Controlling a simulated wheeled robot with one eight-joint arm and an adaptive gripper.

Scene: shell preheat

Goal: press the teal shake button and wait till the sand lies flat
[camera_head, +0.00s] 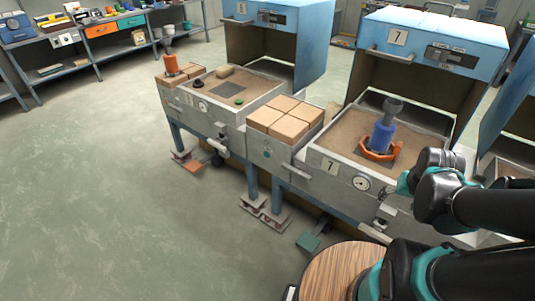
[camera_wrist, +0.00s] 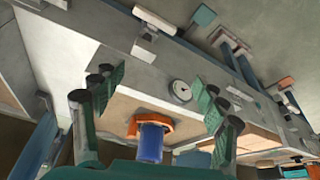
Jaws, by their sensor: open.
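A small teal button (camera_head: 266,155) sits on the grey front panel below the tan blocks, left of station 7. A teal pedal-like plate (camera_head: 308,241) is low by the floor; I cannot tell which one is the shake button. The sand (camera_head: 345,133) in station 7's box surrounds a blue cylinder (camera_head: 382,137) with a grey top, standing in an orange ring (camera_head: 365,153). The sand's flatness is hard to judge. My gripper (camera_wrist: 157,105) is open and empty, its green-padded fingers spread either side of the blue cylinder (camera_wrist: 150,145) in the wrist view, apparently apart from it.
A pressure gauge (camera_head: 361,183) is on station 7's front. Blue raised hoods (camera_head: 430,45) stand behind the boxes. Several tan blocks (camera_head: 285,117) lie to the left. A round wooden top (camera_head: 335,272) is near my arm. The floor at left is clear.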

